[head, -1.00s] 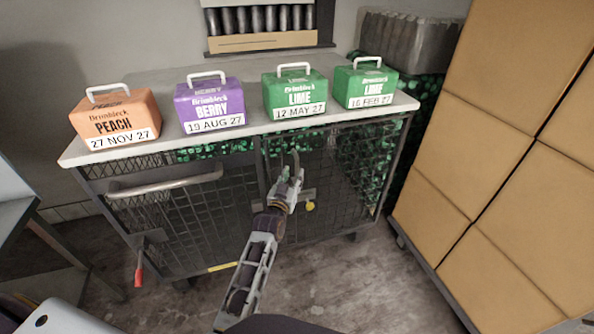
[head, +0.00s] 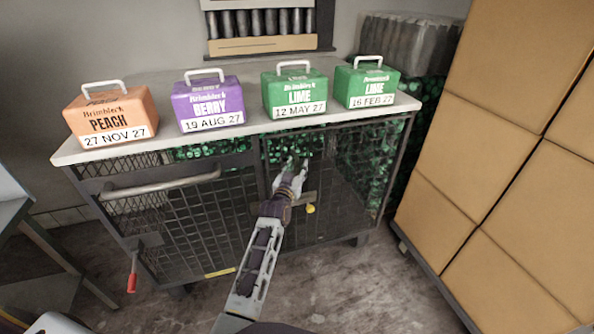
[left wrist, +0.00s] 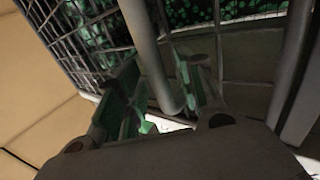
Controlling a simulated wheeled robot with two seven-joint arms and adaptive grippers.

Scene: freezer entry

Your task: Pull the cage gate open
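The wire-mesh cage (head: 392,150) stands under a pale worktop, its front panels looking closed. My left gripper (head: 291,165) is at the middle of the cage front, in front of the right mesh panel (head: 335,170). In the left wrist view, a grey upright bar handle (left wrist: 150,50) runs between the two green-padded fingers (left wrist: 158,85). The fingers are spread on both sides of the bar; firm contact cannot be made out. A latch with a yellow knob (head: 310,208) is just right of the gripper. My right gripper is not in view.
Orange (head: 112,115), purple (head: 208,103) and green boxes stand on the worktop (head: 150,150). A horizontal bar (head: 160,185) and a red-handled lever (head: 132,282) are on the left. Stacked cartons (head: 480,150) crowd the right side. Floor (head: 340,290) in front is clear.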

